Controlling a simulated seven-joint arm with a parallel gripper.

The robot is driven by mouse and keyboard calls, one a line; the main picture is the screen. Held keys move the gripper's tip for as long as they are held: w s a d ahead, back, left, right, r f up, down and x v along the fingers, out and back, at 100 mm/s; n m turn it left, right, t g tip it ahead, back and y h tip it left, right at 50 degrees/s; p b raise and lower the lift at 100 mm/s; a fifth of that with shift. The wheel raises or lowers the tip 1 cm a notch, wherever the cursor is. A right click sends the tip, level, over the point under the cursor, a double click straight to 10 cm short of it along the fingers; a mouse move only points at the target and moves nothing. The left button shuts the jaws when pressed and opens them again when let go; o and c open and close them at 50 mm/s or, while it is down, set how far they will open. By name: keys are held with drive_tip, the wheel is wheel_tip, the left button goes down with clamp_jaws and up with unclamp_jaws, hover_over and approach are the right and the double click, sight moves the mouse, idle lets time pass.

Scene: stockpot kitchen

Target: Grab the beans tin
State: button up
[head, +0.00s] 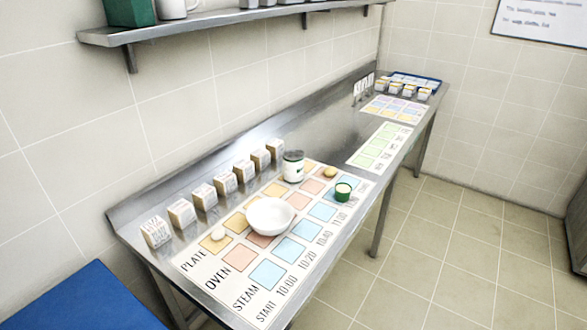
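My gripper is not in view.
A white bowl (269,216) sits on the chart (215,268), with a small pale round item (218,234) and a yellowish one (330,172). Several white boxes (205,197) line the back of the counter. A shelf (200,25) hangs above. The counter's middle (335,130) is clear.

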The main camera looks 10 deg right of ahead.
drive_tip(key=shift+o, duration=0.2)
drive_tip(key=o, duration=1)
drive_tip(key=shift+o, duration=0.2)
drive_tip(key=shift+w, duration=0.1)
